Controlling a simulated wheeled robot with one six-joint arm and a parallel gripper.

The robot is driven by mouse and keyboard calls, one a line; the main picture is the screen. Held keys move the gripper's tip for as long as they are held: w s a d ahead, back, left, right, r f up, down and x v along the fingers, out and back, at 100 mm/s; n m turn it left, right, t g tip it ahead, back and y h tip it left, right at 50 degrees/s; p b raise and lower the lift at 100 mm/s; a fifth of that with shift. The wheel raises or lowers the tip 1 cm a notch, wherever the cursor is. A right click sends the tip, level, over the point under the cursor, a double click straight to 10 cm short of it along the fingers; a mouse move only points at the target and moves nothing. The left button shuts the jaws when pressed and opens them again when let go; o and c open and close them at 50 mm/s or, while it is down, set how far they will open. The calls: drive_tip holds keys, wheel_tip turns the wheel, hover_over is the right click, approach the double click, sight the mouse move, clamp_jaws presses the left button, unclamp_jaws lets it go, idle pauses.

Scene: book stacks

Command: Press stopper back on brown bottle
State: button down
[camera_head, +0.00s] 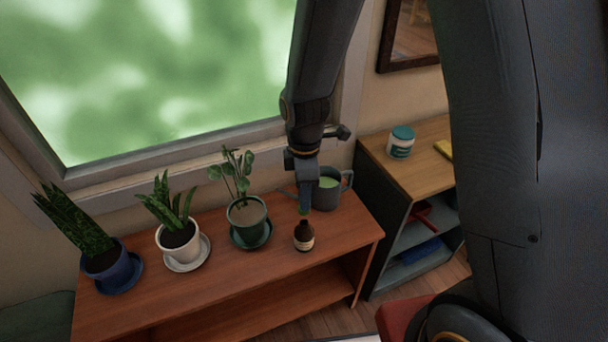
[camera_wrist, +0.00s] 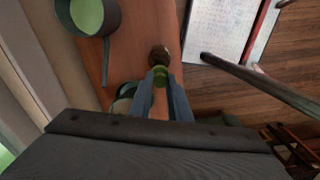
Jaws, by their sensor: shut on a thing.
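The brown bottle (camera_head: 303,240) with a pale label stands upright near the front edge of the wooden shelf, its mouth facing up. My gripper (camera_head: 305,208) points down just above it, shut on the small green stopper (camera_head: 303,212). In the wrist view, the stopper (camera_wrist: 160,75) shows green between my two fingertips (camera_wrist: 160,72), with the bottle (camera_wrist: 159,54) just beyond it. The stopper appears slightly above the bottle's mouth in the head view; I cannot tell if they touch.
A grey watering can (camera_head: 328,190) stands close behind my gripper. A green potted plant (camera_head: 248,222) is left of the bottle, with a white pot (camera_head: 181,246) and a blue pot (camera_head: 106,264) further left. The shelf top (camera_head: 345,235) right of the bottle is clear.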

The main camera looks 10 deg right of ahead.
drive_tip(key=shift+a+r+n, duration=0.1)
drive_tip(key=shift+a+n, duration=0.05)
drive_tip(key=shift+n, duration=0.15)
drive_tip(key=shift+w+f+b, duration=0.1)
drive_tip(key=shift+f+b, duration=0.6)
drive_tip(key=shift+f, duration=0.05)
wheel_tip(320, 180, down, 3)
drive_tip(key=shift+b, duration=1.25)
drive_tip(key=shift+f+b, duration=0.45)
drive_tip(key=shift+f, duration=0.45)
drive_tip(key=shift+d+p, duration=0.2)
drive_tip(key=shift+p, duration=0.2)
drive_tip(key=shift+f, duration=0.15)
idle(0.6)
drive_tip(key=c, duration=1.1)
unclamp_jaws()
drive_tip(key=shift+p, duration=0.3)
